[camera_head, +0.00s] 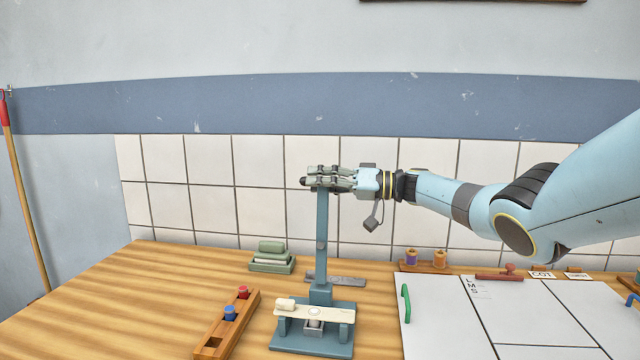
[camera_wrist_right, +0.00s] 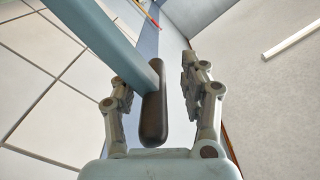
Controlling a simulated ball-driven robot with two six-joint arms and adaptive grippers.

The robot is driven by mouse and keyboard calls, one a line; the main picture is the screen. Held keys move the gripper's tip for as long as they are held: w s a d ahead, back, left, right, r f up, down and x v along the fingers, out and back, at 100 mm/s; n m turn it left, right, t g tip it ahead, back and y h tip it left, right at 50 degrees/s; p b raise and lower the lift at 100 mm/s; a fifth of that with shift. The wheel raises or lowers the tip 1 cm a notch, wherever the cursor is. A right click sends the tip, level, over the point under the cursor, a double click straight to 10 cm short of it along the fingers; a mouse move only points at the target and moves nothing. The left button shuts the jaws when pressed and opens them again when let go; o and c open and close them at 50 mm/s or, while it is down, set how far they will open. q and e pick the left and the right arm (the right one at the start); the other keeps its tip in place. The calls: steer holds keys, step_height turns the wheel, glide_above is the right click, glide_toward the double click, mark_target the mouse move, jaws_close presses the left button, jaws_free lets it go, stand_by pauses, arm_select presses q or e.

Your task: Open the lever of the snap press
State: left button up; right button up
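The snap press (camera_head: 288,345) stands on the wooden table, with a blue-grey base. Its lever (camera_head: 322,228) stands upright, and its dark handle (camera_head: 304,182) is at the top. My right gripper (camera_head: 318,178) is at the top of the lever. In the right wrist view, the dark handle (camera_wrist_right: 153,118) lies between the fingers of my right gripper (camera_wrist_right: 160,88). The left finger is close to the handle or touching it, and a gap shows on the right, so the gripper is open around it. The lever (camera_wrist_right: 100,35) also shows there. My left gripper is out of view.
A pale strip (camera_head: 335,314) lies across the press. White panels (camera_head: 440,325) fill the right side. The tiled wall (camera_head: 262,208) is behind; the table's left is clear.

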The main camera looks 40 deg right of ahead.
steer(key=v, duration=1.2)
stand_by(0.4)
